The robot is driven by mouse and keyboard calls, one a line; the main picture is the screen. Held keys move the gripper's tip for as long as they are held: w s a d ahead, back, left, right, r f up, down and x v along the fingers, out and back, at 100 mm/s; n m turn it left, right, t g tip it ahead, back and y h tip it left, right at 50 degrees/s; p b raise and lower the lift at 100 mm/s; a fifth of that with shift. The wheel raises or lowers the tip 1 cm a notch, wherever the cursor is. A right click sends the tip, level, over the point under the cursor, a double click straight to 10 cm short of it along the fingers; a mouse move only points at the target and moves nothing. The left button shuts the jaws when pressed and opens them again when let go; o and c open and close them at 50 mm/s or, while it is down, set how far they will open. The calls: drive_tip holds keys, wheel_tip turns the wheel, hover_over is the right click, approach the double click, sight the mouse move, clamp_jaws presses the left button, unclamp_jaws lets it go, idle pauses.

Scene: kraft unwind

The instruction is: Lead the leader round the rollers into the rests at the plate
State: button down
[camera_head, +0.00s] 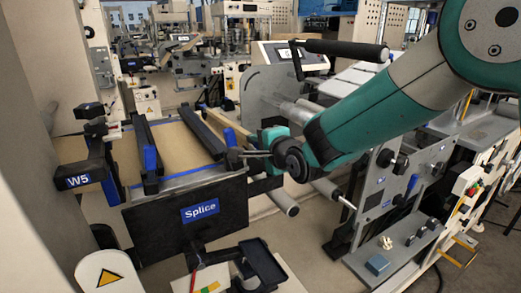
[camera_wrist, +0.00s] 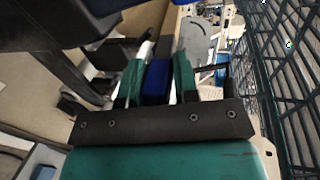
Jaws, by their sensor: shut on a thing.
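My gripper (camera_head: 252,153) is beside the right end of the splice plate. In the wrist view its teal fingers (camera_wrist: 157,75) are shut on a blue block (camera_wrist: 155,85), which I take to be a grip on the leader's bar. A tan bar (camera_head: 233,124) runs from near my gripper to the back left, behind a black bar (camera_head: 201,133). Brown kraft (camera_head: 180,147) lies on the plate between the two black bars. The Splice panel (camera_head: 160,217) is in front. Blue-ended rests (camera_head: 150,158) show at the bars' front ends. The leader's path round the rollers is partly hidden.
Below my arm, a grey roller (camera_head: 285,202) and another roller (camera_head: 333,192) project from the machine side plate (camera_head: 375,195). A black handle bar (camera_head: 345,49) stands above. A black bracket (camera_head: 262,265) is at the lower front. Floor shows between plate and machine.

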drive_tip(key=shift+r, duration=0.6)
drive_tip(key=shift+f+b, duration=0.15)
drive_tip(key=shift+b, duration=0.3)
drive_tip(key=shift+t+y+b, duration=0.3)
drive_tip(key=shift+b, duration=0.75)
drive_tip(key=shift+r, duration=0.25)
drive_tip(key=shift+w+d+r, duration=0.45)
drive_tip(key=shift+d, duration=0.2)
drive_tip(key=shift+w+d+r, duration=0.4)
drive_tip(key=shift+w+d, duration=0.1)
drive_tip(key=shift+d, duration=0.15)
drive_tip(key=shift+w+d+r, duration=0.45)
drive_tip(key=shift+d, duration=0.2)
drive_tip(key=shift+f+m+t+b, duration=0.5)
drive_tip(key=shift+f+t+b, duration=0.65)
drive_tip(key=shift+b, duration=1.55)
